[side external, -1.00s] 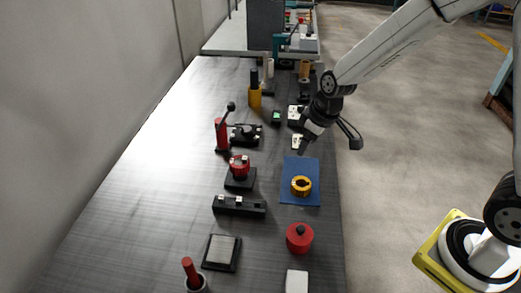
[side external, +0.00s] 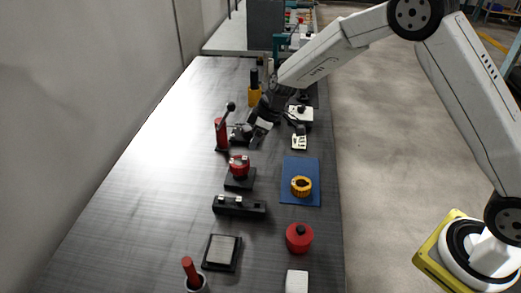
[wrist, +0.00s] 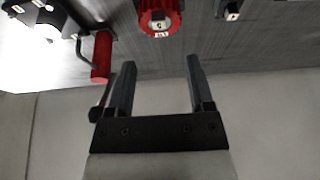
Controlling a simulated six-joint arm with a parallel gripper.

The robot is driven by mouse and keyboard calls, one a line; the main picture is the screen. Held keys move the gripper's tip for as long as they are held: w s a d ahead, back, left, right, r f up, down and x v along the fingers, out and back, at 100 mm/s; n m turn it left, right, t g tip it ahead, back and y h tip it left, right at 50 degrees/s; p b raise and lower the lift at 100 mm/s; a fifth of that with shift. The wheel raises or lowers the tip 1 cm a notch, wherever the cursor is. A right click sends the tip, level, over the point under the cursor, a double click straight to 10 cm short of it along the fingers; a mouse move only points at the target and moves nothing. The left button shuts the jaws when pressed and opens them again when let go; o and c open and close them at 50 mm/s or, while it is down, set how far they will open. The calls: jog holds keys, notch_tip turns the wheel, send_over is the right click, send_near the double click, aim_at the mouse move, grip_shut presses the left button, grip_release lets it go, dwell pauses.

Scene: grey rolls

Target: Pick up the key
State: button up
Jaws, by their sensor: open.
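I cannot make out a key for certain in either view. My gripper (side external: 256,136) is over the table's middle, in front of a black device beside the red lever stand (side external: 221,134). In the wrist view my gripper (wrist: 160,65) has its two fingers spread with nothing between them. Ahead of the fingertips is a red toothed knob (wrist: 160,18) with small labelled white squares; it also shows in the side view (side external: 239,162) on a black base. A red handle (wrist: 102,58) is left of the fingers in the wrist view.
A black bar with small white blocks (side external: 240,207) lies nearer the camera. A blue mat (side external: 301,168) carries an orange ring (side external: 301,186). A red round pot (side external: 299,238) and a framed pad (side external: 221,252) stand in front. The table's left side is clear, along a wall.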

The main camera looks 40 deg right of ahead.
aim_at(245, 158)
jog(key=shift+x, duration=1.2)
jog(key=shift+x, duration=2.6)
jog(key=shift+s+d, duration=0.1)
jog(key=shift+d, duration=0.05)
grip_shut()
